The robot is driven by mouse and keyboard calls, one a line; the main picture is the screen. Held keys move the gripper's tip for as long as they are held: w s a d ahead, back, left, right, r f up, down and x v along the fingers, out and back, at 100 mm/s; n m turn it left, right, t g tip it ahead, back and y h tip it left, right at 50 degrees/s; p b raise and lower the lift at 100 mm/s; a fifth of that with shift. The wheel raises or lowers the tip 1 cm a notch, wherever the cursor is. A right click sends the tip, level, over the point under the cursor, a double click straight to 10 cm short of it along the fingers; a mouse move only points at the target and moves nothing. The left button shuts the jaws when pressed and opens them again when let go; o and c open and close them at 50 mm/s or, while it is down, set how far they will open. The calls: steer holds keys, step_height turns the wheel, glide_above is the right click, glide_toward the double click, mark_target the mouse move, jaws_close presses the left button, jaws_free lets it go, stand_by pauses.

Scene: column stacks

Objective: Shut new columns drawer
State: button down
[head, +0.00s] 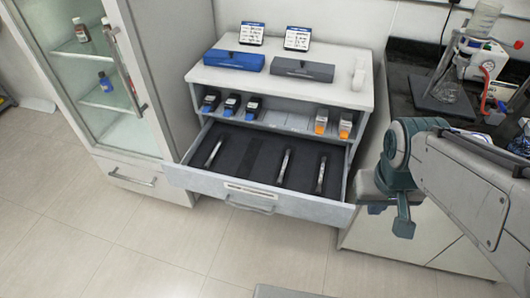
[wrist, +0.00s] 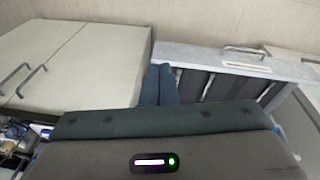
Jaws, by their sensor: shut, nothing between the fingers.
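The drawer (head: 232,194) is pulled out from the white cabinet in the head view. It has a grey front with a label and a bar handle (head: 249,207), a dark liner, and several slim metallic columns (head: 285,165) lying in it. In the wrist view the drawer front (wrist: 222,58) is at the upper right, with its handle (wrist: 244,50) on the far side. My gripper (head: 403,222) is right of the drawer's right front corner, apart from it in the head view. Its fingers (wrist: 158,82) are together and hold nothing.
Above the drawer, a shelf (head: 280,122) holds several small blue-topped and orange items. The cabinet top carries a blue case (head: 234,60), a grey case (head: 302,70) and two signs. A glass-door cabinet (head: 95,75) stands left. A dark counter (head: 420,105) with glassware is right. Floor in front is clear.

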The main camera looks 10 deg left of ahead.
step_height(320, 180, down, 11)
steer(key=w+a+n+g+h+b, duration=0.25)
steer(key=n+h+b, duration=0.25)
steer(key=n, duration=0.3)
steer(key=n+t+y+b, duration=0.4)
steer(key=n+t+b, duration=0.7)
steer(key=n+t, duration=1.15)
glide_toward(251, 187)
steer(key=w+r+n+g, duration=0.1)
steer(key=w, duration=0.1)
steer(key=w+r+n+g+b, duration=0.1)
steer(key=w, duration=0.1)
steer(key=w+r+n+g, duration=0.1)
steer(key=w, duration=0.1)
steer(key=shift+w+d+n+g+b, duration=0.1)
steer(key=shift+d+n+g+b, duration=0.2)
steer(key=shift+g, duration=0.1)
